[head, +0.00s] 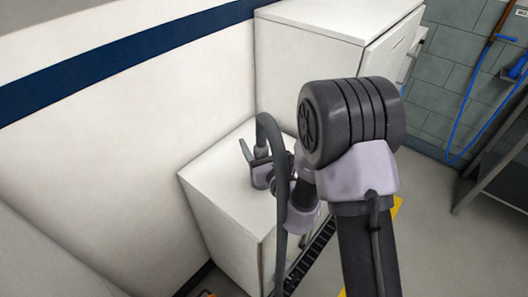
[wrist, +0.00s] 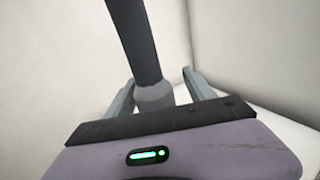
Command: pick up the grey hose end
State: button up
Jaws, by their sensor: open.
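The grey hose (head: 281,222) arches up and over beside my arm in the head view, and its end comes down at my gripper (head: 253,151). In the wrist view the dark hose (wrist: 133,40) runs in from the top to a lighter grey hose end (wrist: 155,97). That end lies between the two fingers of my gripper (wrist: 157,82), with a gap visible on each side. The fingers are apart. The lower part of the hose end is hidden behind my gripper's dark front edge.
A low white cabinet (head: 207,180) stands under my gripper, against the white wall (head: 120,150). A taller white cabinet (head: 310,30) stands behind it. A blue hose (head: 468,105) hangs on the tiled wall, and a dark table (head: 500,175) is at the right. Some floor is open between.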

jog(key=shift+s+a+r, duration=0.15)
jog(key=shift+s+r, duration=0.05)
jog(key=shift+s, duration=0.15)
jog(key=shift+c, duration=1.1)
grip_shut()
